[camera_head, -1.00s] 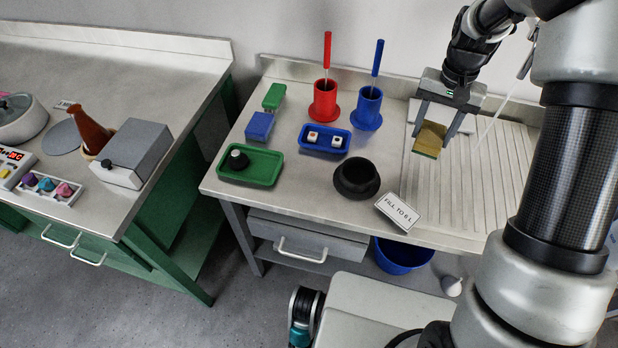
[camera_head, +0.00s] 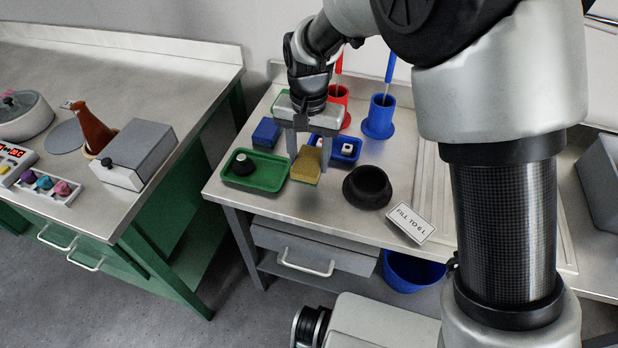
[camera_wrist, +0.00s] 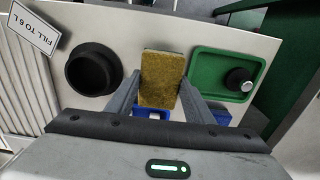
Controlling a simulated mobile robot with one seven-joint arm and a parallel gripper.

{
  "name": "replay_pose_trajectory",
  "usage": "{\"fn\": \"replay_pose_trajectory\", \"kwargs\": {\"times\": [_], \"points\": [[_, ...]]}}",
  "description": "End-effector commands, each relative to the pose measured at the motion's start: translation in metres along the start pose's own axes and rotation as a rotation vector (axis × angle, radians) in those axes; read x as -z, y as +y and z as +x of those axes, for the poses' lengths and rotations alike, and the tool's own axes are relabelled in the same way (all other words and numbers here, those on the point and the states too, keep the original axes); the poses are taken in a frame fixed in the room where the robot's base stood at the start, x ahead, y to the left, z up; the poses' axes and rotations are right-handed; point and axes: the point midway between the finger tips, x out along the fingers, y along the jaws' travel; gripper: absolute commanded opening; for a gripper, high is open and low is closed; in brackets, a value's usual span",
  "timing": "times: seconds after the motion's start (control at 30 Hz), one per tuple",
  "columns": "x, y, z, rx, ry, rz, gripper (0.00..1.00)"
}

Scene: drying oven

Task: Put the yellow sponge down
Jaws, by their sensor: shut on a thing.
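The yellow sponge (camera_head: 308,166) is between the fingers of my gripper (camera_head: 308,158) in the head view, over the bench between the green tray and the black bowl. In the wrist view the sponge (camera_wrist: 161,80) sits between the two grey fingertips of my gripper (camera_wrist: 160,88), its broad yellow face toward the camera. My gripper is shut on it. The sponge appears held above the bench top, but its exact height cannot be told.
The green tray (camera_head: 232,179) with a black-knobbed object lies left of the sponge. The black bowl (camera_head: 367,187) is right. A blue tray (camera_head: 350,158) with small white pieces is partly hidden behind. Red and blue cups (camera_head: 380,118) stand further back. A "FILL TO 6 L" sign (camera_head: 411,223) stands at front.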

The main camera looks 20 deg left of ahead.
Motion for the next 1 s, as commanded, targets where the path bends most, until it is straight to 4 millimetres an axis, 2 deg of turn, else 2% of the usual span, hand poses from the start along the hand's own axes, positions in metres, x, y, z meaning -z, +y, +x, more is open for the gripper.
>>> {"fn": "replay_pose_trajectory", "kwargs": {"times": [0.03, 0.27, 0.47, 0.87, 0.9, 0.97, 1.0], "points": [[0.000, 0.000, 0.010, -0.001, -0.001, 0.000, 0.23], [0.000, 0.000, 0.028, 0.001, 0.000, 0.000, 0.23], [0.000, 0.000, 0.056, 0.000, -0.001, 0.000, 0.23], [0.000, 0.000, 0.062, 0.001, 0.001, 0.000, 0.23], [0.001, 0.000, 0.060, 0.002, 0.001, 0.000, 0.54], [0.001, 0.000, 0.060, 0.001, 0.001, 0.000, 0.64], [0.000, 0.000, 0.060, 0.001, 0.001, 0.000, 0.66]]}}
